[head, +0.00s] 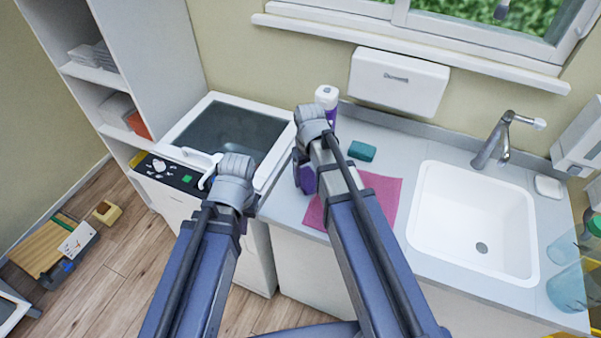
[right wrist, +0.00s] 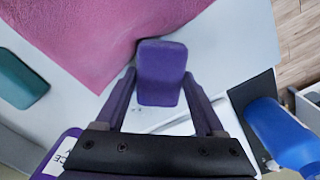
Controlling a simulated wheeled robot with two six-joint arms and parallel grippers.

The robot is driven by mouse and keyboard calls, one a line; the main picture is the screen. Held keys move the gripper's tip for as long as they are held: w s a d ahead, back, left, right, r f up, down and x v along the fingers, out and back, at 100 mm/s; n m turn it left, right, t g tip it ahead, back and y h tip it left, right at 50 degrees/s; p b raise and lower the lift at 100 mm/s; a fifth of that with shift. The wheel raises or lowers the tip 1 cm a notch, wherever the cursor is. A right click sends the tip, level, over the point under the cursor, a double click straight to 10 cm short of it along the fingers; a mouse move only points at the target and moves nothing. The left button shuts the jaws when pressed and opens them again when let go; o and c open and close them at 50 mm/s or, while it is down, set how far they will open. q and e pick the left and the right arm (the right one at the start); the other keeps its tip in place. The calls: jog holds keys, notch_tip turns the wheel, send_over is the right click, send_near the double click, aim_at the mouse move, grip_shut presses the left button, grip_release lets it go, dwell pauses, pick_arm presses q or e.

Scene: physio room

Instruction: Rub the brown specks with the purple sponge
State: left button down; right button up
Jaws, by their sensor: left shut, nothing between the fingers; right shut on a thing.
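The purple sponge (right wrist: 161,72) is between the fingertips of my right gripper (right wrist: 160,88), which is shut on it. In the head view the sponge (head: 307,181) shows partly behind my right wrist, left of the pink cloth. It is over the light worktop (right wrist: 232,45); I cannot tell whether it touches. My left gripper (head: 208,183) is near the tank unit at the left, shut and empty, with its fingers mostly hidden by its wrist. I can make out no brown specks; my right arm and the sponge hide part of the worktop.
The pink cloth (head: 380,194) lies beside the sponge. A teal block (head: 361,151) and a purple-and-white bottle (head: 327,97) stand behind. The white sink (head: 473,222) with its tap (head: 497,140) is to the right. The tank unit (head: 215,98) is left.

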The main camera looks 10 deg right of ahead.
jog(key=shift+s+d, duration=0.35)
jog(key=shift+d, duration=0.05)
notch_tip(320, 180, up, 6)
jog(key=p, duration=0.6)
jog(key=shift+w, duration=0.1)
notch_tip(320, 180, up, 3)
jog(key=p, duration=0.3)
jog(key=shift+r, duration=0.1)
jog(key=shift+w, duration=0.1)
dwell(0.4)
